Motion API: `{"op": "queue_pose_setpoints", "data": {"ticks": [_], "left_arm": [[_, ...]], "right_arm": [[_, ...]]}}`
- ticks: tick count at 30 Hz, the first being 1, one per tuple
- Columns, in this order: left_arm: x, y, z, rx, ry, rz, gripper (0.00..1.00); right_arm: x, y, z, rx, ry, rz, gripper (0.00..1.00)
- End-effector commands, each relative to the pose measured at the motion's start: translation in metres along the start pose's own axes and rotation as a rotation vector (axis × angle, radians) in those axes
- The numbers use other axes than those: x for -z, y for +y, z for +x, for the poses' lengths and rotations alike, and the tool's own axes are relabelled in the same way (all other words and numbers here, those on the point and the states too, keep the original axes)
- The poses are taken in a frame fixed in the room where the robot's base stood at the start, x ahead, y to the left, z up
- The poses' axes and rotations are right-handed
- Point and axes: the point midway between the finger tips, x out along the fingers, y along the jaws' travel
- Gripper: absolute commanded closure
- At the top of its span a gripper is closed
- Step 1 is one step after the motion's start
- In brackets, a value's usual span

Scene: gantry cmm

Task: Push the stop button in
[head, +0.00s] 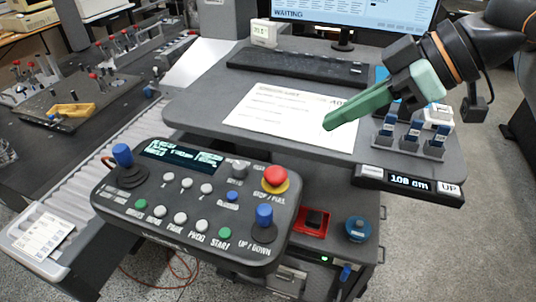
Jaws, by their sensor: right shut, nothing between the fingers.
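The stop button is a red mushroom cap (275,176) on a yellow ring, at the upper right of the dark control panel (110,199). Its label below reads roughly "STOP / PULL". I cannot tell from this view whether the cap is up or pressed in. My right gripper (328,124), with green fingers, is shut and empty. It shows above the paper sheet on the desk, up and to the right of the stop button and apart from it. My left gripper is not in view.
The panel also carries a blue-topped joystick (122,155), a blue up/down knob (264,215) and several small buttons. Behind it is a grey desk with a paper sheet (270,117), a keyboard (297,67) and a monitor (350,15). Blue-topped probes (412,132) stand under my right arm.

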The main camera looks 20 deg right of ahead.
Motion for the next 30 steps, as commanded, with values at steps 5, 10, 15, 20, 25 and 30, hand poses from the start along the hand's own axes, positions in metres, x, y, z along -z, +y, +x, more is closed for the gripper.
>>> {"op": "queue_pose_setpoints", "data": {"ticks": [5, 10, 15, 20, 25, 30], "left_arm": [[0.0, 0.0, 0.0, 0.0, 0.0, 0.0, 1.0], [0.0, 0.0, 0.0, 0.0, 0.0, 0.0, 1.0], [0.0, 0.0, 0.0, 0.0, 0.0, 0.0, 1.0], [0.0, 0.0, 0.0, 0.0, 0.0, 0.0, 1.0], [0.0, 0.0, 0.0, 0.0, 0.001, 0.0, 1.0], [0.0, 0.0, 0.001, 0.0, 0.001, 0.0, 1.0]], "right_arm": [[0.001, -0.001, -0.004, 0.001, 0.002, 0.0, 1.0], [0.001, -0.001, -0.004, 0.001, 0.003, 0.0, 1.0], [0.001, -0.001, -0.002, 0.002, 0.002, 0.0, 1.0], [0.001, -0.001, 0.012, 0.005, 0.0, 0.0, 1.0], [0.001, -0.002, 0.044, 0.008, 0.0, -0.001, 1.0], [0.001, -0.002, 0.082, 0.007, 0.001, -0.001, 1.0]]}}
